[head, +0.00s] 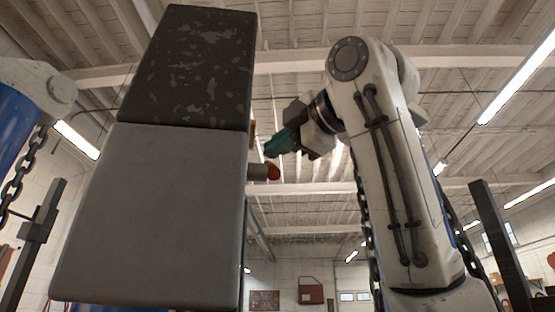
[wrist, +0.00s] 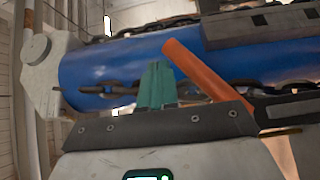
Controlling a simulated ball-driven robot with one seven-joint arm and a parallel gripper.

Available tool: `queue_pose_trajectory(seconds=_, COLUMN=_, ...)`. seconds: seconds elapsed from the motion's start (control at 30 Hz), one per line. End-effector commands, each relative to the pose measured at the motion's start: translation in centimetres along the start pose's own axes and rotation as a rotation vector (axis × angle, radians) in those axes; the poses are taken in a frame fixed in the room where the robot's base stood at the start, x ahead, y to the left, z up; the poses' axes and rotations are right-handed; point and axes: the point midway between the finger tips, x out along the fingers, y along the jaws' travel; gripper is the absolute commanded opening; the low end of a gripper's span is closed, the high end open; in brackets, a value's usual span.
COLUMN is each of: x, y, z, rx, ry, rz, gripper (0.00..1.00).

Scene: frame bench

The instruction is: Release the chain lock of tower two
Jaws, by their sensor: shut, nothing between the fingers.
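My gripper (head: 285,143) is shut and empty, with green fingers, right of a large block in the head view. In the wrist view my gripper (wrist: 157,85) points toward a blue tower tube (wrist: 110,68). A dark chain (wrist: 110,90) runs along the tube. An orange lever (wrist: 200,68), which looks like the lock's handle, slants down beside the fingers' right side to a dark fitting (wrist: 285,108). I cannot tell whether they touch. In the head view an orange tip (head: 272,172) shows just below the gripper. No tower number is readable.
A large grey block (head: 150,215) with a worn dark upper part (head: 190,65) hides much of the head view. Another blue tower (head: 20,130) with a hanging chain (head: 20,165) stands at left. Open air surrounds my raised arm.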

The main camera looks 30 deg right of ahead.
Motion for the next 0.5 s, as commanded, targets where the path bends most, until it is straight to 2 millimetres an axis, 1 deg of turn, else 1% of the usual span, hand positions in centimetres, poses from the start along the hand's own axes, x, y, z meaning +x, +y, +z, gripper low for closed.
queue_pose_trajectory(seconds=0.4, x=-0.02, y=-0.02, z=0.00, rx=0.000, ry=0.000, rz=0.000, gripper=0.00)
queue_pose_trajectory(seconds=0.5, x=-0.48, y=-0.08, z=0.01, rx=0.000, ry=0.000, rz=0.002, gripper=0.00)
